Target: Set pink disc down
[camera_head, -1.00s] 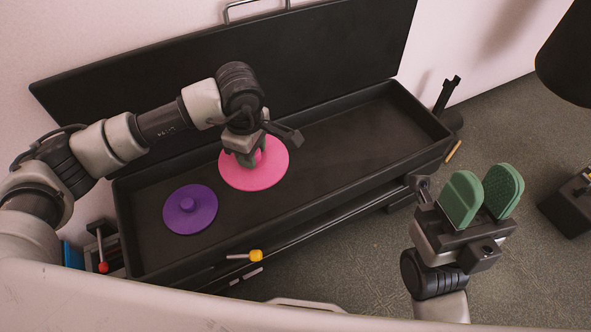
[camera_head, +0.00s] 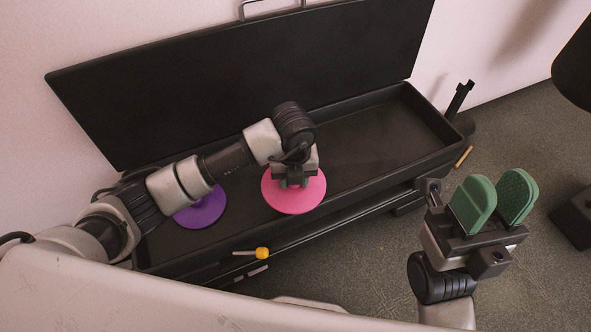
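The pink disc (camera_head: 282,203) is over the middle of the black open tray (camera_head: 375,140), with its near edge close to the tray's front rim. My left gripper (camera_head: 294,184) is above it, its green fingertips at the disc's central knob, apparently shut on it; the knob is mostly hidden. Whether the disc touches the tray is hard to tell. A purple disc (camera_head: 203,213) lies in the tray's left part, partly covered by my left arm. My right gripper (camera_head: 493,203) is open and empty, right of the tray, green pads apart.
The tray's raised black lid (camera_head: 240,80) stands behind it. A yellow-handled screwdriver (camera_head: 262,253) is at the tray's front side. The tray's right half is empty. A black object (camera_head: 575,215) is on the floor at far right.

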